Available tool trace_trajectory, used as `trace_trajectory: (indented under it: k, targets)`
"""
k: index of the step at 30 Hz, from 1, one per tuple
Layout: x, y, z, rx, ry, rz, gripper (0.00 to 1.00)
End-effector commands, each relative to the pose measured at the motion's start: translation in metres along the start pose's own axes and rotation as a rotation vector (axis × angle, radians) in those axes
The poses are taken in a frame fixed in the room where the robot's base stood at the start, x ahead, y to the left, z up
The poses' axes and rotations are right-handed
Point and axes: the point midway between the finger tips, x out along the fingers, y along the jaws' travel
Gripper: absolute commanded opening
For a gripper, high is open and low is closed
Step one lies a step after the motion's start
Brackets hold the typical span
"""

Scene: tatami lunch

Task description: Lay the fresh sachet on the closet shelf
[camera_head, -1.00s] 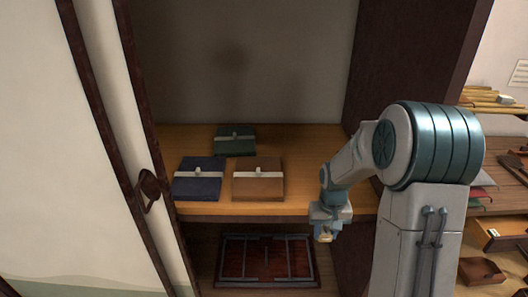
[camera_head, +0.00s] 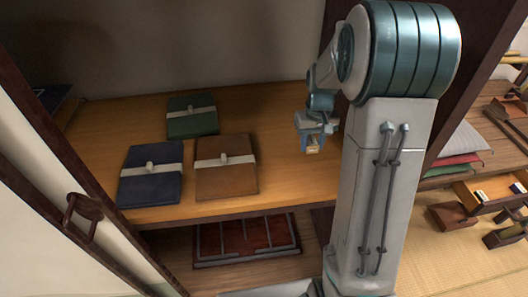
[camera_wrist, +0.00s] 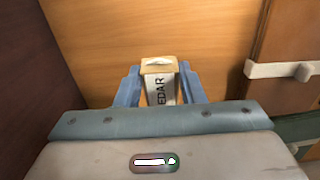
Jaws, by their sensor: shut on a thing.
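The sachet (camera_wrist: 159,82) is a small tan packet with a white label, on which "EDAR" can be read. My gripper (camera_wrist: 159,88) is shut on it, one blue finger on each side. In the head view my gripper (camera_head: 314,145) is at the right part of the closet shelf (camera_head: 272,128), with the sachet (camera_head: 313,150) at its tip. The shelf is light wood and also shows beneath the sachet in the wrist view (camera_wrist: 215,60). I cannot tell whether the sachet touches the shelf.
A green bundle (camera_head: 192,122), a navy bundle (camera_head: 148,187) and a brown bundle (camera_head: 226,180) lie on the shelf, left of my gripper. Bare shelf lies between the brown bundle and my gripper. A red framed panel (camera_head: 245,240) lies below. The sliding door (camera_head: 40,215) stands at left.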

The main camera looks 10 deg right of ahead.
Motion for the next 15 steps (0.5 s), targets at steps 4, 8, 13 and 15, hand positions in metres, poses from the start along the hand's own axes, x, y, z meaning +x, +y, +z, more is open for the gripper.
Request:
trace_trajectory:
  k: [4,8,13,15]
  targets:
    - [0.021,-0.033,0.016,-0.004,-0.004,-0.001,0.14]
    - [0.038,-0.058,0.028,-0.004,-0.004,0.0,0.14]
    - [0.053,-0.08,0.038,-0.003,-0.003,0.001,0.14]
    - [0.055,-0.084,0.039,-0.002,-0.001,0.0,0.14]
